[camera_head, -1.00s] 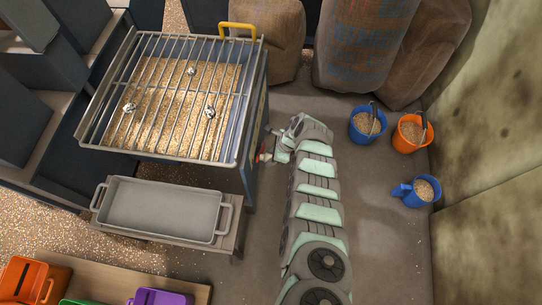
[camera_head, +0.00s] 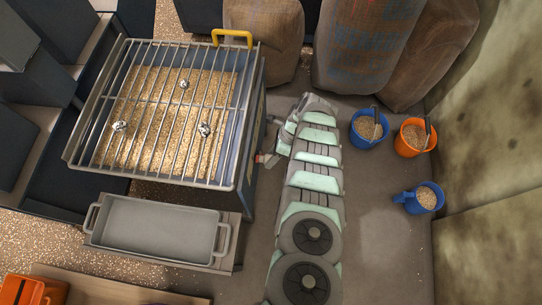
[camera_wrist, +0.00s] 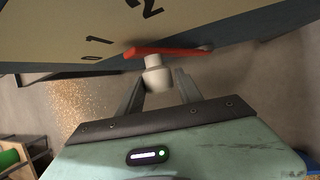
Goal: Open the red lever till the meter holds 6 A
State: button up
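The red lever (camera_wrist: 165,50) crosses the top of the wrist view, in front of a cream scale plate (camera_wrist: 75,28) marked 1 and 2. A pale round knob (camera_wrist: 157,78) sits below the lever. My gripper (camera_wrist: 160,78) has its two grey fingers apart, one on each side of the knob, with what look like narrow gaps. Contact with the knob cannot be made out. In the head view a small bit of red (camera_head: 259,158) shows at the right side of the grated hopper (camera_head: 245,150), beside my arm's end. No meter reading is visible.
A grey tray (camera_head: 100,222) stands in front of the hopper. Blue (camera_head: 360,137) and orange (camera_head: 402,147) buckets and a blue jug (camera_head: 408,204) of grain stand right of my arm. Sacks (camera_head: 365,50) line the back. Floor between arm and buckets is clear.

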jog(key=o, duration=0.4)
jog(key=shift+c, duration=0.2)
jog(key=shift+r, duration=0.15)
jog(key=p+v, duration=0.4)
jog(key=v, duration=0.6)
jog(key=shift+d+r, duration=0.15)
jog(key=shift+d, duration=0.1)
jog(key=shift+w, duration=0.15)
